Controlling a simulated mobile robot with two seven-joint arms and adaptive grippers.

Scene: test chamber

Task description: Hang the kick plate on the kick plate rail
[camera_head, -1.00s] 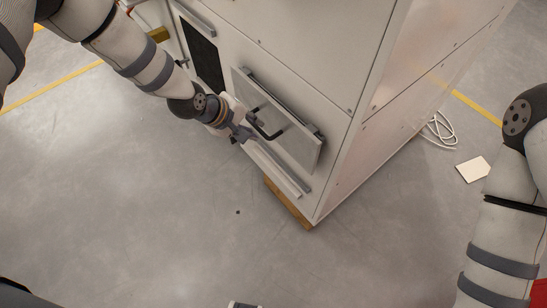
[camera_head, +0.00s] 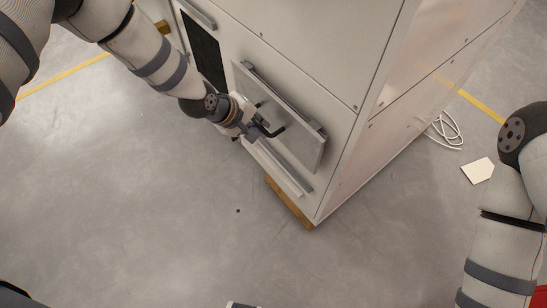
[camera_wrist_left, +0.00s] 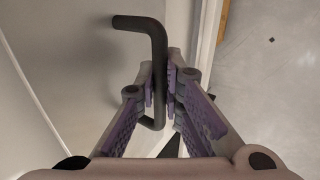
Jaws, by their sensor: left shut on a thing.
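The kick plate (camera_head: 300,146) is a flat pale grey panel with a black bent handle (camera_head: 272,130). It lies against or close to the lower front of the white cabinet; I cannot tell whether it touches. My left gripper (camera_head: 260,130) is shut on the handle. In the left wrist view the black handle (camera_wrist_left: 157,45) passes between the fingers (camera_wrist_left: 160,95). A pale bar (camera_head: 280,170) with a grey end runs low on the cabinet below the plate, and it may be the kick plate rail. Dark fittings show at the plate's upper edge. My right gripper is out of view.
The white cabinet (camera_head: 300,35) has a dark grille (camera_head: 203,50) left of the plate and a wooden strip (camera_head: 290,203) at its foot. A white cable (camera_head: 447,128) and a pale card (camera_head: 478,171) lie on the floor at right. The floor in front is clear.

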